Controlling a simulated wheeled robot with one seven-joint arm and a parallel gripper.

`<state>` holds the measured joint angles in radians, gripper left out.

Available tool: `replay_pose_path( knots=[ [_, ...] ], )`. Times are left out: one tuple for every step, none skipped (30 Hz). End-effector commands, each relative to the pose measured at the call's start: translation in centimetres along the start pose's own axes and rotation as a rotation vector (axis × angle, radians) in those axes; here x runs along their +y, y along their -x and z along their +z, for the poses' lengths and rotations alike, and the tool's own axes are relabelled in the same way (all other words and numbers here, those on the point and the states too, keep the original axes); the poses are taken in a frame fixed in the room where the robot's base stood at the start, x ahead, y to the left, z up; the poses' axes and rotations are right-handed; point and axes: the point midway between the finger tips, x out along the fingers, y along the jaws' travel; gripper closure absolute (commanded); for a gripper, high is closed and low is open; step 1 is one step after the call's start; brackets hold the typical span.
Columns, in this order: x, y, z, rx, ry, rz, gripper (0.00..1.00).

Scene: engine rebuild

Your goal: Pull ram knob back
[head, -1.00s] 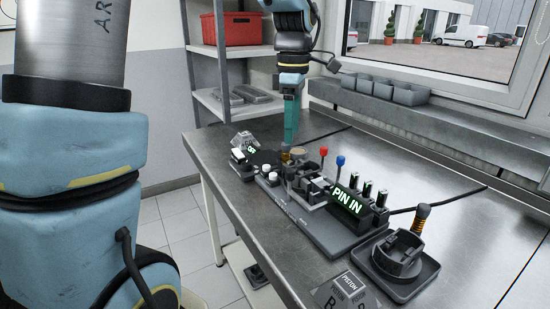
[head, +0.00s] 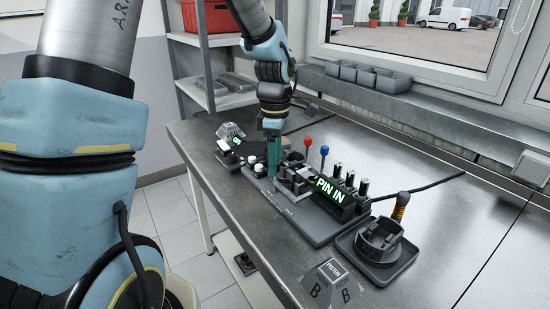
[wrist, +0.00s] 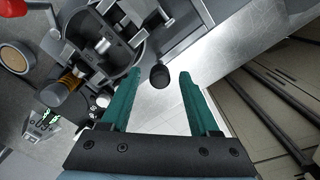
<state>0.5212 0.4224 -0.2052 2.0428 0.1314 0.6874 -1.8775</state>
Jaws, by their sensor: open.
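My gripper (head: 272,172) has green fingers and points down over the left part of the fixture in the head view. In the wrist view my gripper (wrist: 160,88) is open. A dark round knob (wrist: 160,75), which looks like the ram knob, shows between its two fingertips with a gap on each side. I cannot tell whether the fingers are level with it. In the head view my gripper hides this knob. The fixture (head: 303,232) is a dark grey base with a lit display (head: 334,192) reading "PIN IN".
A red knob (head: 308,141) and a blue knob (head: 324,150) stand upright behind the fixture's middle. A ring-shaped holder (head: 380,240) sits on a tray at right. A piston sign (head: 333,285) is in front. The bench (head: 440,215) is clear farther right.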

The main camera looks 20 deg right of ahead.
Motion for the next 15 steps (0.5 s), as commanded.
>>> replay_pose_path(
  knots=[
    [0.00,-0.01,0.00,0.000,0.000,0.000,0.38],
    [-0.01,-0.01,-0.01,0.000,0.000,0.000,0.38],
    [-0.01,-0.01,-0.01,0.000,0.000,0.000,0.38],
    [-0.01,0.00,-0.01,0.000,0.000,0.000,0.39],
    [-0.01,0.00,-0.01,0.000,0.000,0.000,0.43],
    [-0.01,0.00,-0.01,0.000,0.000,0.000,0.47],
    [-0.01,0.00,-0.01,0.000,0.000,-0.001,0.51],
    [-0.01,0.01,-0.01,0.000,0.000,-0.001,0.54],
    [-0.01,0.01,-0.01,0.000,0.000,-0.001,0.58],
    [-0.01,0.01,-0.01,0.000,0.000,-0.001,0.62],
    [-0.01,0.01,-0.01,0.000,0.000,-0.001,0.65],
    [-0.01,0.01,-0.01,0.000,0.000,-0.001,0.70],
    [-0.02,0.01,-0.01,0.000,0.000,-0.001,0.73],
    [-0.02,0.01,-0.01,0.000,0.000,-0.001,0.76],
    [-0.02,0.01,-0.01,0.000,0.000,-0.001,0.81]
  ],
)
